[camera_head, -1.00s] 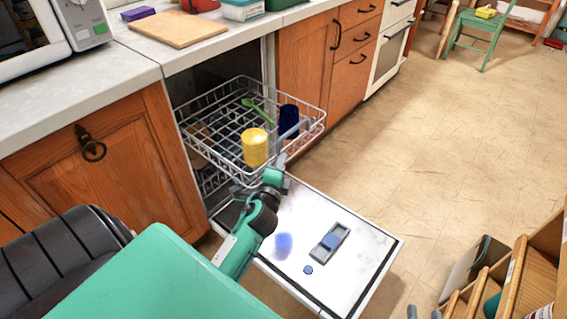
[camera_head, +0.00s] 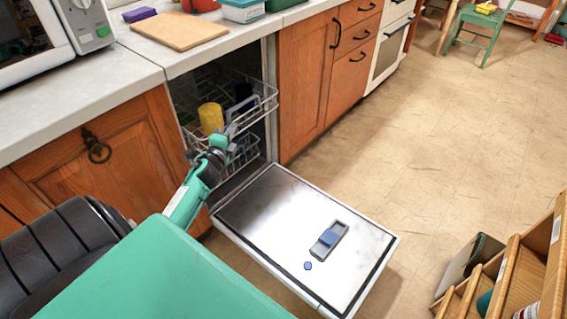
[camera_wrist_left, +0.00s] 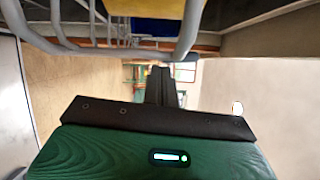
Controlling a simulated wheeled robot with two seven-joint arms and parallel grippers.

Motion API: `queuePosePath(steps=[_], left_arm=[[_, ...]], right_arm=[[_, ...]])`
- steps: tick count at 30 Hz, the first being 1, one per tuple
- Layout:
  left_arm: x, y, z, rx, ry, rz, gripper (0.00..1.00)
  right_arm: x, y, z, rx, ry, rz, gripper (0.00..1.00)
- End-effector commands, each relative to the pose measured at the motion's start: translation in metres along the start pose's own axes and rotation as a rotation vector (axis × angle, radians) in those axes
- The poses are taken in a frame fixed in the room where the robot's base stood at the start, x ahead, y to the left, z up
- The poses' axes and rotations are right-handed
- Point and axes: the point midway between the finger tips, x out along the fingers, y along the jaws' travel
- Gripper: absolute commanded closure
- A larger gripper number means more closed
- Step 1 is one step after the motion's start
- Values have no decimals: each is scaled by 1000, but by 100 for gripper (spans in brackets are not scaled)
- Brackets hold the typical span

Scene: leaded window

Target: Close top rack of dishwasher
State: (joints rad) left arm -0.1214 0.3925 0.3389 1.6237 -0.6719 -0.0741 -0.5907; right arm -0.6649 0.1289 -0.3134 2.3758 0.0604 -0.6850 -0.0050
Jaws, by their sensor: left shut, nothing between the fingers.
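The top rack (camera_head: 262,104) of the dishwasher is a grey wire basket, now mostly inside the cabinet opening with its front part still jutting out a little. It holds a yellow cup (camera_head: 211,118) and a dark blue cup (camera_head: 243,93). My left gripper (camera_head: 230,132) is shut and empty at the rack's front, close to its wires; I cannot tell if it touches. In the left wrist view, the shut fingers (camera_wrist_left: 161,85) point ahead below the rack's wires (camera_wrist_left: 188,30). The dishwasher door (camera_head: 300,225) is folded down flat. My right gripper is not in view.
A lower rack (camera_head: 243,152) sits inside the dishwasher under the top one. The counter (camera_head: 140,60) runs above, with a cutting board (camera_head: 175,30). Wooden shelving (camera_head: 520,270) stands at the lower right.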

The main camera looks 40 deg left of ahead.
Motion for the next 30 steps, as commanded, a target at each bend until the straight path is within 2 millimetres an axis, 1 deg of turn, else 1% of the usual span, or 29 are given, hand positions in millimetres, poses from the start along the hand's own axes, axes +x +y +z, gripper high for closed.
queuePosePath(steps=[3, 7, 22, 26, 30], left_arm=[[5, 1, 11, 1, -1, 0, 100], [8, 2, 16, 1, 0, 0, 100], [7, 2, 17, 1, 0, 1, 100], [-1, 3, 17, 0, 1, 1, 100], [-22, 3, 18, 0, 0, 3, 100]], right_arm=[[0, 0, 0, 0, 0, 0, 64], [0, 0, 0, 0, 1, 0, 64], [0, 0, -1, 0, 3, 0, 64], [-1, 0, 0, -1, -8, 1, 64], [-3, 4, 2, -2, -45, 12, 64]])
